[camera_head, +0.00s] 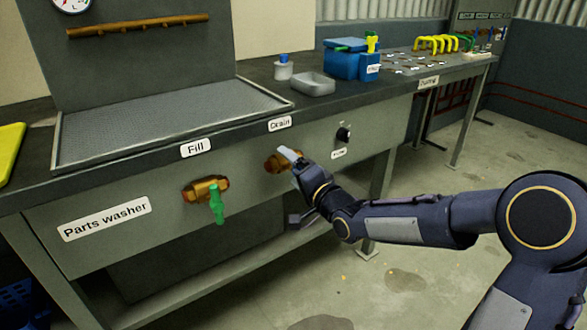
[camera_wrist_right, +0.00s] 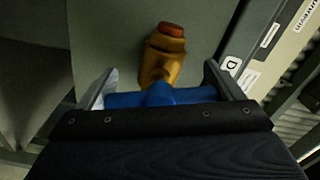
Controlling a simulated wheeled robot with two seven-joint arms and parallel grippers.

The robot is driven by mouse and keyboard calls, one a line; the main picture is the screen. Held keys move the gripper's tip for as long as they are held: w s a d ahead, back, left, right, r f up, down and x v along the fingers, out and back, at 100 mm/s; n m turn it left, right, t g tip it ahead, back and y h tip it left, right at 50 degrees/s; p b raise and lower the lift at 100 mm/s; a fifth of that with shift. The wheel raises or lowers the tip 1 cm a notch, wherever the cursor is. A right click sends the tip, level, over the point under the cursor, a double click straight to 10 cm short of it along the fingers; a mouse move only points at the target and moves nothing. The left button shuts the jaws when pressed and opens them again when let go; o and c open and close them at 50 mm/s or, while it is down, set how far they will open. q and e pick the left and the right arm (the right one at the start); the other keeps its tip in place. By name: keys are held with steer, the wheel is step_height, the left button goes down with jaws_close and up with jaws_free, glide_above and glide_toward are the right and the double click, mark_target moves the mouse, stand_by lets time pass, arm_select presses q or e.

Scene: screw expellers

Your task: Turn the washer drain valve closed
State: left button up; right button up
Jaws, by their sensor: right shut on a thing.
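The drain valve has a brass body (camera_head: 274,163) on the front panel of the parts washer, below the "Drain" label (camera_head: 279,123). In the right wrist view the brass body (camera_wrist_right: 160,62) has a blue handle (camera_wrist_right: 160,97) that runs crosswise between my fingers. My right gripper (camera_head: 292,161) is at the valve, and in the wrist view its two fingers (camera_wrist_right: 165,92) are shut on the two ends of the handle. In the head view the gripper hides the handle. My left gripper is not in view.
The fill valve (camera_head: 207,190), with a green handle hanging down, is to the left. A black knob (camera_head: 344,134) is on the panel to the right. A grey tray (camera_head: 314,84) and a blue box (camera_head: 342,62) stand on the bench above. The floor in front is open.

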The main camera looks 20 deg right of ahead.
steer(key=shift+m+p, duration=0.5)
steer(key=shift+m, duration=1.4)
steer(key=o, duration=0.8)
steer(key=shift+c, duration=0.2)
steer(key=shift+s, duration=0.1)
steer(key=shift+s+d+r, duration=0.1)
steer(key=shift+s+d, duration=0.1)
steer(key=shift+s, duration=0.15)
steer(key=p+v, duration=0.2)
steer(key=v, duration=0.5)
